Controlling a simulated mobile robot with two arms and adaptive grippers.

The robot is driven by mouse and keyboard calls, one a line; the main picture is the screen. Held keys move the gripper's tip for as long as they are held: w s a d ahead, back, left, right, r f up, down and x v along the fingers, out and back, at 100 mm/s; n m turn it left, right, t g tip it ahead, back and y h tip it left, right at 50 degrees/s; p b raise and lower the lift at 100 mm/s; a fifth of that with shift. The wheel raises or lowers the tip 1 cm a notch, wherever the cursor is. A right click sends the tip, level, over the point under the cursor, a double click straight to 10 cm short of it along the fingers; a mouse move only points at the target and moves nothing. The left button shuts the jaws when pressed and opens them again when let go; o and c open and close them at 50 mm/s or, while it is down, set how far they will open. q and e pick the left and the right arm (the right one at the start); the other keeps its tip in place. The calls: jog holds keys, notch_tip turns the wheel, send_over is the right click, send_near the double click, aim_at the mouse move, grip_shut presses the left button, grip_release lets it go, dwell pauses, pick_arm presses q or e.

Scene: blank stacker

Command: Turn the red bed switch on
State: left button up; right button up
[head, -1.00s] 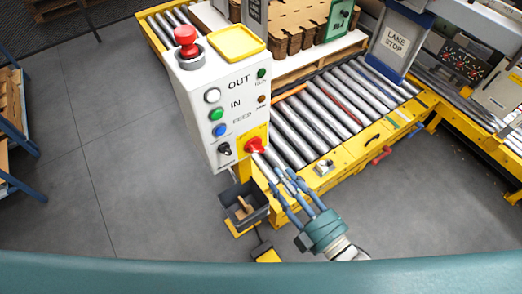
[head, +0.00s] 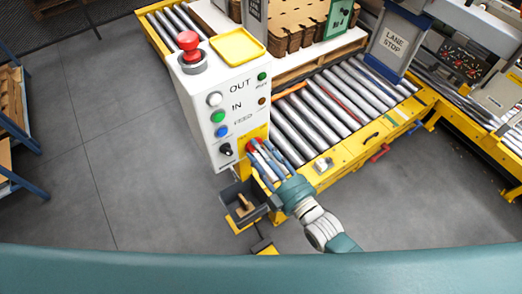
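The red bed switch (head: 253,145) sits on a yellow plate low on the right of the white control box's (head: 205,120) front face. My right gripper (head: 258,158) has its blue-grey fingers up at the switch and covers most of it. The fingers look spread around the knob, but whether they touch or grip it cannot be seen. The switch's setting is hidden. My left gripper is not in view.
The box also carries a red mushroom button (head: 189,45), white, green and blue buttons, a black selector (head: 225,149) and a yellow tray (head: 238,46). A grey bin (head: 237,213) hangs below. The roller conveyor (head: 320,110) lies behind and right. Floor at left is clear.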

grip_shut()
jog(key=shift+m, duration=0.4)
jog(key=shift+w+d+f+m+b, duration=0.15)
jog(key=shift+m+b, duration=0.1)
jog(key=shift+m, duration=2.6)
jog(key=shift+d+f+m+b, duration=0.1)
jog(key=shift+f+m+b, duration=0.15)
jog(key=shift+m, duration=2.55)
jog(key=shift+w+d+f+m+b, duration=0.1)
jog(key=shift+m+b, duration=0.15)
jog(key=shift+m, duration=2.6)
grip_release()
